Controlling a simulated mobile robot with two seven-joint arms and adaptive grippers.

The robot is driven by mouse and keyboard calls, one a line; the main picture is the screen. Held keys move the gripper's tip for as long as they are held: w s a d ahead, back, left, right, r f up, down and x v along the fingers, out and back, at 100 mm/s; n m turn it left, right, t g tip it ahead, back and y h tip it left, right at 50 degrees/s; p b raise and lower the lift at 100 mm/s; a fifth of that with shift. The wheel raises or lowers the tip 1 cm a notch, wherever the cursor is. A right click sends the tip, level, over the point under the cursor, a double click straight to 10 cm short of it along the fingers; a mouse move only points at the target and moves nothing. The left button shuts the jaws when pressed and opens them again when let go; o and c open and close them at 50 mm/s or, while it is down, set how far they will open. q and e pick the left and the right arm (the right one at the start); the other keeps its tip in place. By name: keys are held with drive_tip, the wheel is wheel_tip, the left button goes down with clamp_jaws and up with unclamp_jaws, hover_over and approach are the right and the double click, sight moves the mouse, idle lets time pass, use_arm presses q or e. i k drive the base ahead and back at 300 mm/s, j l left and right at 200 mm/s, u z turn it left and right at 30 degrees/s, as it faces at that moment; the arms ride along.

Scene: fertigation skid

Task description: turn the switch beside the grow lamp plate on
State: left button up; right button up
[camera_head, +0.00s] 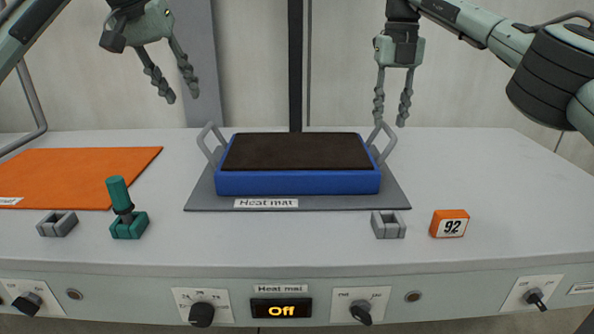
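No plate readable as "grow lamp" shows in the head view. The readable plates, on the grey mat (196,201) and on the front panel (280,289), say "Heat mat". More knobs sit at the far left (27,304) and far right (535,299). My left gripper (181,97) is open and empty above the back left. My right gripper (390,122) is open and empty near the tray's right handle.
A blue tray (298,184) with dark filling and grey handles stands on the grey mat. A green upright lever (120,196), an orange sheet (80,170), grey blocks (388,226) and an orange "92" tag (449,223) lie around. The right worktop (500,180) is clear.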

sight(533, 296)
drive_tip(key=k, duration=1.5)
